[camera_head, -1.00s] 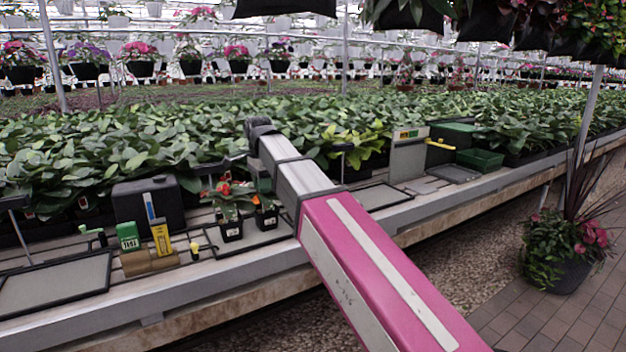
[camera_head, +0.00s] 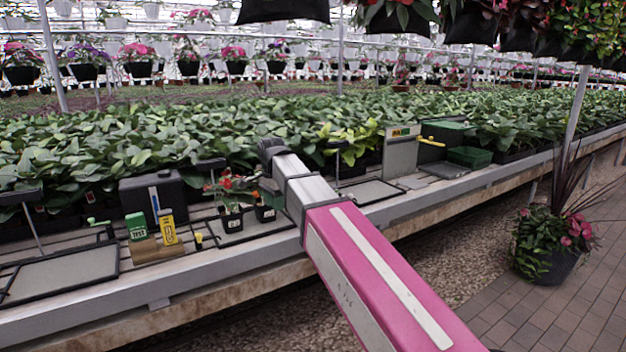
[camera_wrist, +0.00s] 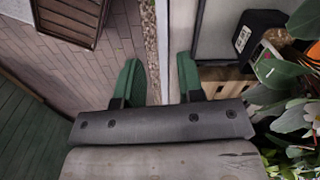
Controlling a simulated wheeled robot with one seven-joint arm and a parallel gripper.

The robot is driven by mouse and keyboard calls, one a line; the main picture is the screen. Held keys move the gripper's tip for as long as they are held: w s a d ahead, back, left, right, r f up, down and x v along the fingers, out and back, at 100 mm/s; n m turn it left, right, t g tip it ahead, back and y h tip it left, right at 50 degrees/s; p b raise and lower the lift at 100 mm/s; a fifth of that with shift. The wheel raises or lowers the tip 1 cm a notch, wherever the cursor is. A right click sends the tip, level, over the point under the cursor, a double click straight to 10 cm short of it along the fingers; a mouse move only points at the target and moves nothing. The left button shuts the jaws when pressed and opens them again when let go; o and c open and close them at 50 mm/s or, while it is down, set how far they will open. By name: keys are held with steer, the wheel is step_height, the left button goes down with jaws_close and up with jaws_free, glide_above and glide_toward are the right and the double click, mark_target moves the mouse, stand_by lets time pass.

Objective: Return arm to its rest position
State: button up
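My pink and grey arm reaches from the lower right of the head view up over the bench (camera_head: 220,271). In that view my gripper's fingers cannot be made out. In the wrist view my gripper (camera_wrist: 159,82) has its two green fingers standing apart with nothing between them. Beyond the fingers are the bench's pale edge, a strip of gravel and the brick floor.
Small potted red-flowered plants (camera_head: 232,219) stand beside my arm. A green box (camera_head: 136,226) and yellow box (camera_head: 168,229) are farther left, near a black box (camera_head: 151,196). Hanging baskets (camera_head: 393,20) are overhead. A floor planter (camera_head: 553,262) stands right on paving.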

steer(key=s+d+f+n, duration=0.2)
steer(key=d+f+n, duration=0.3)
steer(key=d+f, duration=1.2)
steer(key=s+d+f+n, duration=0.5)
steer(key=s+d+f, duration=0.5)
steer(key=d+f, duration=0.4)
steer(key=shift+s+d+f, duration=0.15)
steer(key=shift+f, duration=0.7)
